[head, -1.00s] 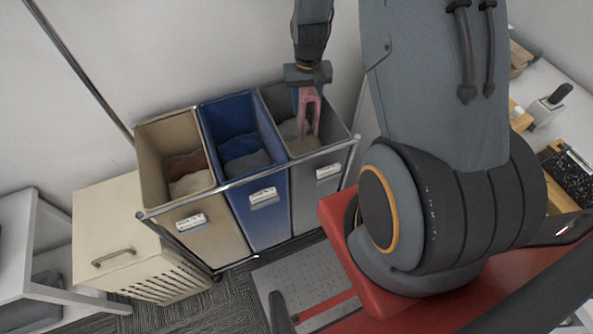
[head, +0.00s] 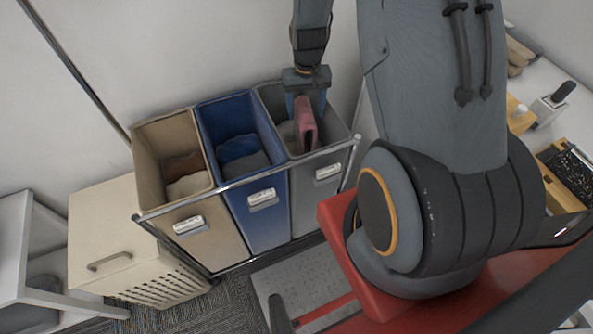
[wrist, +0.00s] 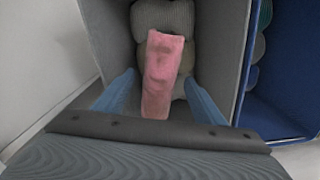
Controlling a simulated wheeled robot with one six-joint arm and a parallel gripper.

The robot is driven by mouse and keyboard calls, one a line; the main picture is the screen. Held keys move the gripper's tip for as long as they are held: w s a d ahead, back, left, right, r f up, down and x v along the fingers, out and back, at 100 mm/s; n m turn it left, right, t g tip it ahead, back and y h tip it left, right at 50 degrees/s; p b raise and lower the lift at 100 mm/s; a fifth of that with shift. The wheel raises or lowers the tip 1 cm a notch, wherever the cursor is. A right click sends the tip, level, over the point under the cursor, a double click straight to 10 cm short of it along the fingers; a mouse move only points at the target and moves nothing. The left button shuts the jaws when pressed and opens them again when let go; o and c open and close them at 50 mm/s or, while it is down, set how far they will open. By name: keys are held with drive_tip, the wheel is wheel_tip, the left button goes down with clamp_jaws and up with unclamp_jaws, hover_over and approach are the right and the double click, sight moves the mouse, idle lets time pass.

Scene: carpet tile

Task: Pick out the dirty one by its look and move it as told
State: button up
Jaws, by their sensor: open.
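A pink cloth (head: 305,124) with darker smudges hangs at the mouth of the grey bin (head: 338,152). In the wrist view the pink cloth (wrist: 161,72) lies between my gripper's two blue fingers, with space on both sides. My gripper (head: 308,106) is open, just above the grey bin, pointing down. In the wrist view, grey-beige cloths (wrist: 165,18) lie in the bin below the pink cloth. Whether the pink cloth touches them I cannot tell.
A blue bin (head: 275,215) and a tan bin (head: 215,235) stand left of the grey one, each holding cloths, in one chrome-railed frame. A cream lidded hamper (head: 100,240) stands further left. A white shelf (head: 20,235) is at the far left.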

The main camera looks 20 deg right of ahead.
wheel_tip(320, 180, up, 6)
drive_tip(key=shift+r+b, duration=0.2)
drive_tip(key=shift+b, duration=0.6)
drive_tip(key=shift+r, duration=0.6)
drive_tip(key=shift+a+r, duration=0.1)
drive_tip(key=shift+r, duration=0.05)
drive_tip(key=s+a+r+n+t, duration=0.1)
drive_tip(key=s+a+r+n, duration=0.1)
drive_tip(key=s+a+r, duration=0.8)
drive_tip(key=s+r, duration=0.1)
drive_tip(key=s, duration=0.3)
drive_tip(key=shift+s+r+n, duration=0.15)
drive_tip(key=shift+r+n, duration=0.1)
drive_tip(key=shift+n, duration=0.15)
drive_tip(key=shift+s+a, duration=0.2)
drive_tip(key=shift+s, duration=0.1)
drive_tip(key=shift+c, duration=0.4)
